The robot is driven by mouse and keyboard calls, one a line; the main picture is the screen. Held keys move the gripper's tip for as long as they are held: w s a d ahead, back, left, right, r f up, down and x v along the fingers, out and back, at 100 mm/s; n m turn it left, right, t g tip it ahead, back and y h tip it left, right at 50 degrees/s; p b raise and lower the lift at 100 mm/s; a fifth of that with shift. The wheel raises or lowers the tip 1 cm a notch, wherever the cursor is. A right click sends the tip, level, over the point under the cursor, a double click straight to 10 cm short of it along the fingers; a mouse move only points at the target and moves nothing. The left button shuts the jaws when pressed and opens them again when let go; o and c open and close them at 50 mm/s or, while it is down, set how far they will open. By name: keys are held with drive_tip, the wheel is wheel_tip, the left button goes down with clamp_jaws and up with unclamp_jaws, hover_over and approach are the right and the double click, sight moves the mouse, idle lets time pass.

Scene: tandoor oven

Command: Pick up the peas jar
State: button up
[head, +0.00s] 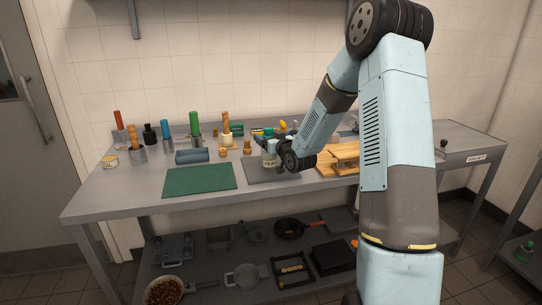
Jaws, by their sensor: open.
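My gripper (265,142) is over the middle of the steel table, at the end of my pale blue arm. It is open. A small, pale, jar-like container (269,159) stands just below and against it in the picture, on the grey mat. It is too small to read a label, so I cannot tell if it is the peas jar. Whether the fingers are around it or only above it is also unclear. My wrist hides part of the area to its right.
A green mat (200,180) lies on the steel table (110,195), left of the grey mat (262,177). Several bottles and tool holders stand along the back. A wooden board stack (338,160) is at right. The table's front left is clear.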

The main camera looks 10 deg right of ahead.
drive_tip(key=shift+c, duration=0.2)
clamp_jaws()
idle(0.5)
